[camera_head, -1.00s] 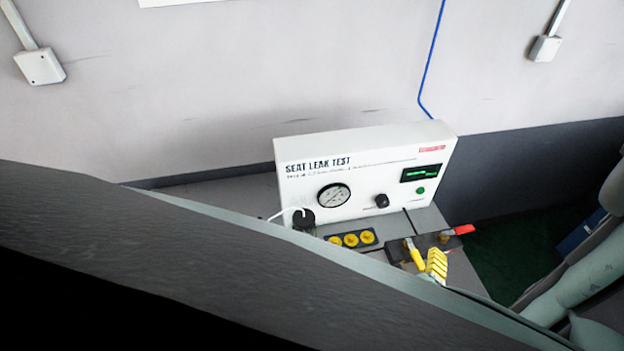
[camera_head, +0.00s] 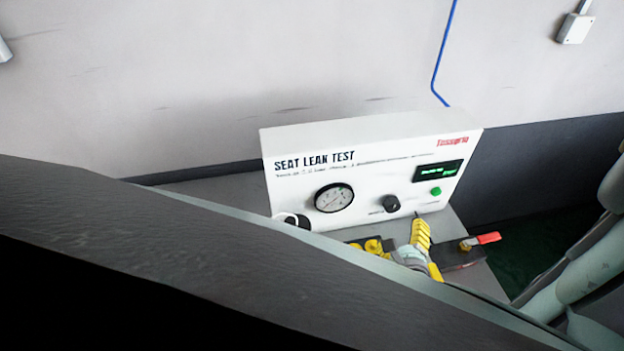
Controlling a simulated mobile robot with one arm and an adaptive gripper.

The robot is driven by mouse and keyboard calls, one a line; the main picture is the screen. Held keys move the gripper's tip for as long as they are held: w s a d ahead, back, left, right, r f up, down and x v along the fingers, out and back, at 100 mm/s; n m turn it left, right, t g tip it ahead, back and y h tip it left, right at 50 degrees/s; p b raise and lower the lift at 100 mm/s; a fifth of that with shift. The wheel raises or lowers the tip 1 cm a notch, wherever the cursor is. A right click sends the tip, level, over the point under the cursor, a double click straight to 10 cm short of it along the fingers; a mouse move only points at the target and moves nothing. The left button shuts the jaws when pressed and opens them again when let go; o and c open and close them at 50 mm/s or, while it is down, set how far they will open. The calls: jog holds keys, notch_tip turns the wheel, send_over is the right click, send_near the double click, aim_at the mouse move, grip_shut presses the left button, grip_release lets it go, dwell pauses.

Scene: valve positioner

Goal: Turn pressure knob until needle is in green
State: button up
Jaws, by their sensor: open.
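The white SEAT LEAK TEST panel (camera_head: 300,182) stands on a grey bench against the wall. Its round dial gauge (camera_head: 333,197) has a black rim and a white face; the needle and any green zone are too small to read. The black pressure knob (camera_head: 391,204) sits to the right of the gauge and is fully visible. My gripper (camera_head: 421,236), with yellow ribbed finger pads, is open and empty. It is below and to the right of the knob in the picture, apart from it. Its lower part is partly hidden behind my own arm.
A digital display (camera_head: 437,171) and a green button (camera_head: 436,191) are on the panel's right. A red-handled valve (camera_head: 487,239) lies right of my gripper. Yellow fittings (camera_head: 374,246) are partly hidden left of it. A blue hose (camera_head: 437,70) hangs on the wall.

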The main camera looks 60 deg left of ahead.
aim_at(394, 209)
jog(key=b+x, duration=0.4)
jog(key=x, duration=0.6)
jog(key=shift+f, duration=0.2)
jog(key=shift+w+a+b, duration=0.35)
jog(key=shift+a+b, duration=0.05)
jog(key=shift+a, duration=0.2)
jog(key=c, duration=1.2)
jog(key=shift+d, duration=0.1)
